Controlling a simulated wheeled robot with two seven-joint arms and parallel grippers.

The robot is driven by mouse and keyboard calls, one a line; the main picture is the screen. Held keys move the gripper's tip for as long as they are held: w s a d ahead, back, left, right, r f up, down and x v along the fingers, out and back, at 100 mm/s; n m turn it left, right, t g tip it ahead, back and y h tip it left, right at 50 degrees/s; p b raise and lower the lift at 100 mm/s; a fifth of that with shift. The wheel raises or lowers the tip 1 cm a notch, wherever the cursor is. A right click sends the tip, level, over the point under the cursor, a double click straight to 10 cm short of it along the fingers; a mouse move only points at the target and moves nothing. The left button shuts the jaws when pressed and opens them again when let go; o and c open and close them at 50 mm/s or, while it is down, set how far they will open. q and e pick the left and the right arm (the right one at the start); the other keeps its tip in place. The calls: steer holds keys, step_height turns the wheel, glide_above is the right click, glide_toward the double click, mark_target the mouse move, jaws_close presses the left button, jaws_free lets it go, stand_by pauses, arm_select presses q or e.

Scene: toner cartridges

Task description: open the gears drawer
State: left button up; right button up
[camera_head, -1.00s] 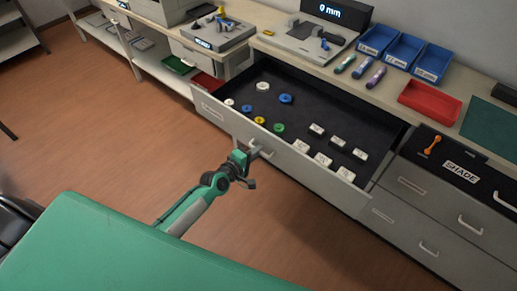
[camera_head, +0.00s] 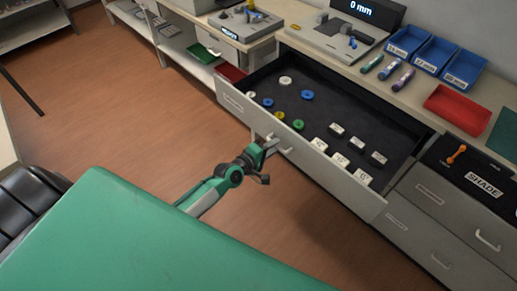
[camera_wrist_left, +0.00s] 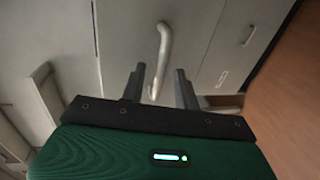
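The gears drawer (camera_head: 330,172) is pulled far out of the bench in the head view. Round white, blue, yellow and green gears and several white labelled blocks lie on its dark floor. My left gripper (camera_head: 271,146) is at the drawer's front, by its pale bar handle (camera_head: 285,149). In the left wrist view the handle (camera_wrist_left: 163,55) runs down between the two dark fingers of my left gripper (camera_wrist_left: 159,88), which stand apart with gaps on both sides. The gripper looks open around the handle. My right gripper is not in view.
Closed drawers (camera_head: 440,215) are at the right, below a black surface with a SHADE label (camera_head: 483,185). Blue bins (camera_head: 437,53), a red tray (camera_head: 457,108) and a 0 mm display device (camera_head: 335,38) stand on the bench.

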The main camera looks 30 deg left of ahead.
arm_select(q)
steer(key=b+v, duration=0.1)
steer(key=v, duration=1.2)
steer(key=shift+s, duration=0.1)
steer(key=s+a+f+m+g+y, duration=0.15)
steer(key=s+f, duration=0.25)
steer(key=f, duration=0.7)
steer(key=s+a+f+m+g+y, duration=0.1)
steer(key=s+f+m+g, duration=0.25)
steer(key=f, duration=0.65)
steer(key=s+a+f+m+g+y, duration=0.15)
steer(key=s+f, duration=0.25)
steer(key=f, duration=0.7)
steer(key=s+d+f+m+g, duration=0.1)
steer(key=s+f+m+g, duration=0.1)
steer(key=s+f, duration=0.4)
steer(key=s+d+f+m+g+y, duration=0.1)
steer(key=s+f+m, duration=0.3)
steer(key=s, duration=0.8)
steer(key=s+d+f+m+g, duration=0.2)
steer(key=s+f+m+g, duration=0.2)
steer(key=s+f, duration=0.4)
steer(key=shift+s, duration=0.85)
steer(key=shift+w+f, duration=0.1)
